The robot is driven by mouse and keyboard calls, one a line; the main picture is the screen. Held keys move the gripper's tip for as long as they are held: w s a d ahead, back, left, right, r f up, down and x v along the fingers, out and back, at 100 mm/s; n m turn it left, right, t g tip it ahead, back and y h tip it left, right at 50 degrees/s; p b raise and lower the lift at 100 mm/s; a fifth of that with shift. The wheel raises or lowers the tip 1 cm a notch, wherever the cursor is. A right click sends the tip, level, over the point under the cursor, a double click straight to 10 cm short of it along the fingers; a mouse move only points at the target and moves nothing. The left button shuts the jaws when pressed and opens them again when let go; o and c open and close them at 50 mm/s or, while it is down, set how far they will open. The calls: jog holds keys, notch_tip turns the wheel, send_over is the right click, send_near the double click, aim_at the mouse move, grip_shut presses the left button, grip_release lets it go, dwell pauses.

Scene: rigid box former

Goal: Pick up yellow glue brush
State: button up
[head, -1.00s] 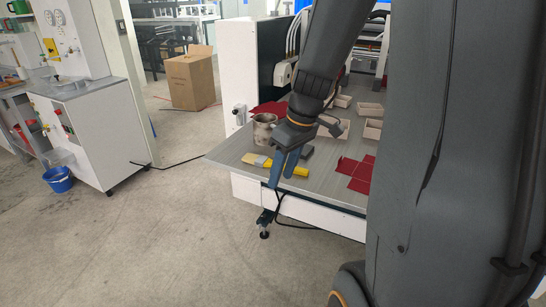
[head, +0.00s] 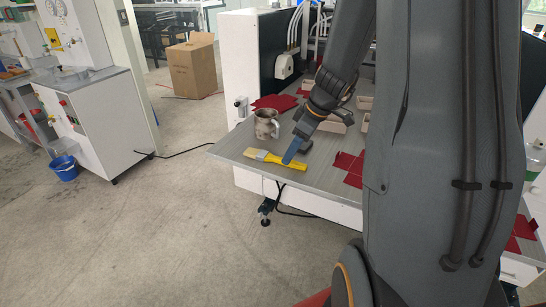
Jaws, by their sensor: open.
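The yellow glue brush (head: 282,161) lies flat near the front edge of the grey table (head: 236,142), its pale bristles to the left and its yellow handle to the right. My gripper (head: 288,161) hangs down from above, with blue fingertips at the middle of the brush in the picture. I cannot tell whether the fingers touch it or are just above it. One finger largely hides the other from this side. The gripper is open and the brush still lies on the table.
A metal mug (head: 266,125) stands just behind the brush. Red sheets (head: 275,102) lie behind the mug, and a red cut piece (head: 350,166) lies to the right. Small beige boxes (head: 364,103) stand further back.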

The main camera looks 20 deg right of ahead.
aim_at(275, 159)
jog(key=shift+x, duration=1.2)
jog(key=shift+f, duration=0.1)
grip_shut()
